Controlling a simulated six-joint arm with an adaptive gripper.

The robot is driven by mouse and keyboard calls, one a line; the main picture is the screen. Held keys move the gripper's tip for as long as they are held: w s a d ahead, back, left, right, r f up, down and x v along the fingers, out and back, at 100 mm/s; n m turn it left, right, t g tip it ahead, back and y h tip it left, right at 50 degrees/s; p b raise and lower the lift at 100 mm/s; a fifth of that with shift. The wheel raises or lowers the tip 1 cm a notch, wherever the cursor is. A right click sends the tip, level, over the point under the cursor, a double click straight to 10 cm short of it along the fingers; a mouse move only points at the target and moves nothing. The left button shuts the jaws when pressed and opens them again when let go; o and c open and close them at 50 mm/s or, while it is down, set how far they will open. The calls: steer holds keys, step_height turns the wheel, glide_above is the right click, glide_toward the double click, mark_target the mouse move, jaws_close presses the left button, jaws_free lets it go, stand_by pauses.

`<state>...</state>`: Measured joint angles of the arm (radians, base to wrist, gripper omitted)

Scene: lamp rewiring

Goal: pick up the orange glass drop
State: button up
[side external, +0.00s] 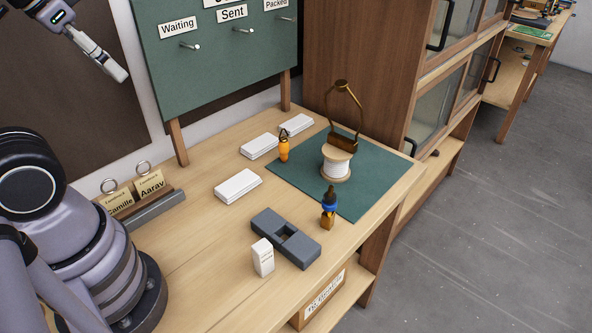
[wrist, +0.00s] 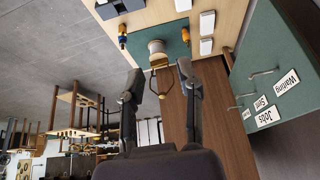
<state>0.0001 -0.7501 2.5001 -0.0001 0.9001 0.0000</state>
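The orange glass drop (side external: 284,148) stands upright with a dark cap and a small wire loop on top, at the left edge of the green mat (side external: 350,204). In the wrist view the orange drop (wrist: 186,36) appears small, beyond the finger on the right. My gripper (side external: 121,74) is high in the upper left of the side view, well away from the drop, left of the green board. In the wrist view my gripper (wrist: 159,68) has its two fingers spread wide with nothing between them.
A wire spool (side external: 336,166) and a brass lamp frame (side external: 343,112) stand on the mat. A blue-and-orange item (side external: 328,208) stands near its front corner. White card stacks (side external: 259,146) lie beside the drop. A grey tray (side external: 286,239) and white box (side external: 263,257) are in front.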

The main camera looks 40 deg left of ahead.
steer(key=shift+w, duration=0.1)
steer(key=m+t+h, duration=0.4)
steer(key=m+t, duration=0.2)
steer(key=t, duration=0.3)
glide_above(284, 145)
steer(key=a, duration=0.4)
step_height(284, 145, down, 26)
steer(key=s+f+n+t+h, duration=0.1)
steer(key=s+f+t+h, duration=0.1)
steer(key=s+f, duration=0.4)
steer(key=x, duration=0.8)
steer(key=shift+w+d+f, duration=0.1)
steer(key=shift+w+f, duration=0.2)
steer(key=shift+f, duration=0.15)
steer(key=shift+c, duration=0.3)
